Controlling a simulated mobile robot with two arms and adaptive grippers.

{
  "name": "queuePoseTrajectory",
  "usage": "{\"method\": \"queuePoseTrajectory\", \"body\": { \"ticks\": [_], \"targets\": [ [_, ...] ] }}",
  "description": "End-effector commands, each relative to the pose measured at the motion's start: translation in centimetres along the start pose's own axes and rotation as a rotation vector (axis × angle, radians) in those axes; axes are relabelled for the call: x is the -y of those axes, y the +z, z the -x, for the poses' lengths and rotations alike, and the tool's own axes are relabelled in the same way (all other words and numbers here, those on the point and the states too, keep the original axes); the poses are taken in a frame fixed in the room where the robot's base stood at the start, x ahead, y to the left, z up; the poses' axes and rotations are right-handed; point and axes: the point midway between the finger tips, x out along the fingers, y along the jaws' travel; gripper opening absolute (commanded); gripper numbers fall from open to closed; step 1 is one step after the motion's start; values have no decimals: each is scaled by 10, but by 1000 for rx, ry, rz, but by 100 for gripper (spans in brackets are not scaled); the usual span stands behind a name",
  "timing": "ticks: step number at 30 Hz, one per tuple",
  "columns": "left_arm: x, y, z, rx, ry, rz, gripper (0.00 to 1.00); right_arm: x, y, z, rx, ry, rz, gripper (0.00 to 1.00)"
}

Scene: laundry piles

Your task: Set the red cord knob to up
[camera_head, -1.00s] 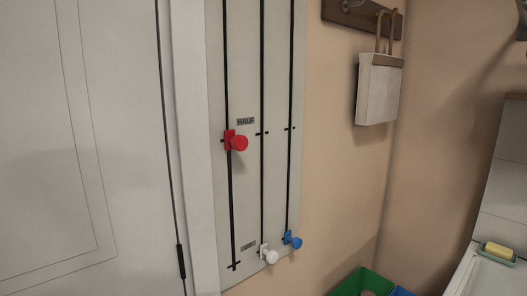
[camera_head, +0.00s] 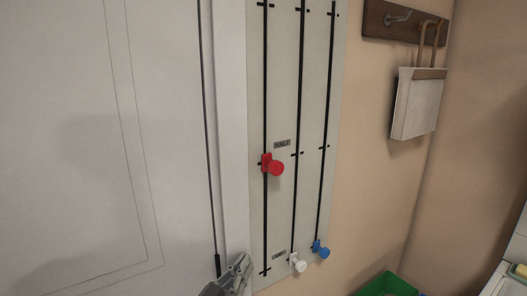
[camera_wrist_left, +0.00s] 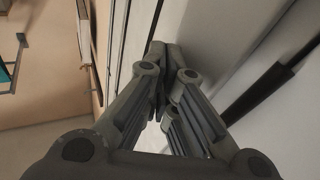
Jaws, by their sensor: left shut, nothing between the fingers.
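The red cord knob (camera_head: 275,167) sits on the left slot of the pale wall panel (camera_head: 257,215), beside the label HALF (camera_head: 282,144). A second label (camera_head: 279,254), which looks like UP, is lower on the panel, near the slot's bottom end. My left gripper (camera_head: 243,262) is at the bottom of the head view, by the panel's lower left edge, below and left of the red knob. It is shut and empty. In the left wrist view its fingers (camera_wrist_left: 163,60) are together, and no knob shows there. My right gripper is not in view.
A white knob (camera_head: 299,265) and a blue knob (camera_head: 322,251) sit low on the other two slots. A white door (camera_head: 70,120) is on the left. A wooden hook rail (camera_head: 400,20) holds a white bag (camera_head: 417,105). A green bin (camera_head: 388,285) stands below.

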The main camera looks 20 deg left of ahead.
Motion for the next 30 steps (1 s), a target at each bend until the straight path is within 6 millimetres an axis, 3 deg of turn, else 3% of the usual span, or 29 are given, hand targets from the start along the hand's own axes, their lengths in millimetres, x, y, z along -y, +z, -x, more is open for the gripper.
{"method": "queuePoseTrajectory", "body": {
  "ticks": [1,3,6,9,13,17,30],
  "targets": [
    [-7,-53,-7,-108,34,2,0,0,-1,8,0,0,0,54],
    [-17,-114,-10,-263,88,12,0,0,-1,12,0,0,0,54],
    [-29,-180,-3,-448,166,25,0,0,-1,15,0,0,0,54],
    [-38,-218,6,-562,221,31,0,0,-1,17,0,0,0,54],
    [-42,-239,10,-622,251,35,0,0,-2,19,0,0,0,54],
    [-45,-249,2,-629,254,36,0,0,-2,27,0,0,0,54],
    [-65,-303,-69,-625,252,36,0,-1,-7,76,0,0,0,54]
  ]
}}
